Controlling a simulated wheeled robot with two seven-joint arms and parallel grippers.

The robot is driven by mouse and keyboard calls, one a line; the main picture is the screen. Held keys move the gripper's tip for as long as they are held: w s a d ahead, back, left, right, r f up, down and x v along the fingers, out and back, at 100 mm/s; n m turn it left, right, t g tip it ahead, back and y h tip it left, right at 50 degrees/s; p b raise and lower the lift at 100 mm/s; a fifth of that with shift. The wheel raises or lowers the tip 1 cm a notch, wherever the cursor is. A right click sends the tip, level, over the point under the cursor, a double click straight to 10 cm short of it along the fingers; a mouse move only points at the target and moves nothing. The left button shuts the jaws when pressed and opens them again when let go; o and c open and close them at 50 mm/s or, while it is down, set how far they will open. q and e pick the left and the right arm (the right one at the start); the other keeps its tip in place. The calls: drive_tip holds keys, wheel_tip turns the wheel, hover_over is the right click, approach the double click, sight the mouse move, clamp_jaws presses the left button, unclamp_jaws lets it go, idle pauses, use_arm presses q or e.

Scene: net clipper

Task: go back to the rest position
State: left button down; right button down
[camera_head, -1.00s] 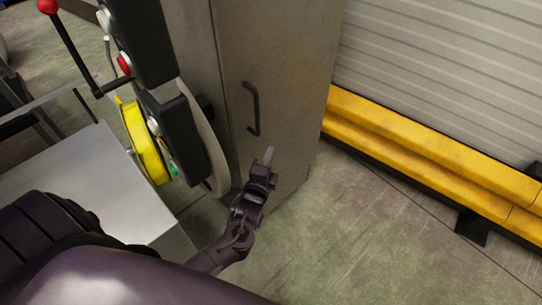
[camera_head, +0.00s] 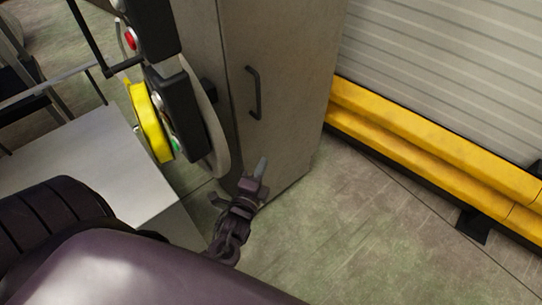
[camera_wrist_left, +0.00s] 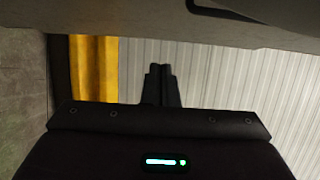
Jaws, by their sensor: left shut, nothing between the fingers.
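My left gripper (camera_head: 260,168) is in the lower middle of the head view, in front of the base of the grey cabinet (camera_head: 285,85). It is shut and holds nothing. In the left wrist view its two fingers (camera_wrist_left: 162,72) are together, pointing towards the ribbed wall. My right gripper is not in view.
The net clipper machine with a yellow ring (camera_head: 149,122), a red button (camera_head: 130,40) and a green button stands left of the gripper. A metal table (camera_head: 85,165) is below it. A yellow barrier (camera_head: 430,140) runs along the ribbed wall (camera_head: 450,70). Bare floor (camera_head: 370,230) lies at the right.

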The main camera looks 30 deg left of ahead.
use_arm(q)
drive_tip(key=shift+s+a, duration=0.15)
drive_tip(key=shift+s, duration=0.8)
drive_tip(key=s+f+n+g+h, duration=0.1)
drive_tip(key=s+f+n+g, duration=0.4)
drive_tip(key=f, duration=1)
drive_tip(key=s+f+n+g+h, duration=0.15)
drive_tip(key=s+f+g, duration=0.35)
drive_tip(key=f, duration=0.9)
drive_tip(key=s+d+f+n+g, duration=0.1)
drive_tip(key=s+f+n+g, duration=0.1)
drive_tip(key=s+f, duration=0.2)
drive_tip(key=s+d+f+n+g, duration=0.1)
drive_tip(key=s+f, duration=0.4)
drive_tip(key=s, duration=0.6)
drive_tip(key=s+d+f+n+g, duration=0.1)
drive_tip(key=s+f+n+g, duration=0.2)
drive_tip(key=s, duration=0.5)
drive_tip(key=shift+d+f+n+g+h, duration=0.25)
drive_tip(key=shift+f+n+h, duration=0.25)
drive_tip(key=shift+f, duration=0.35)
drive_tip(key=shift+s, duration=0.1)
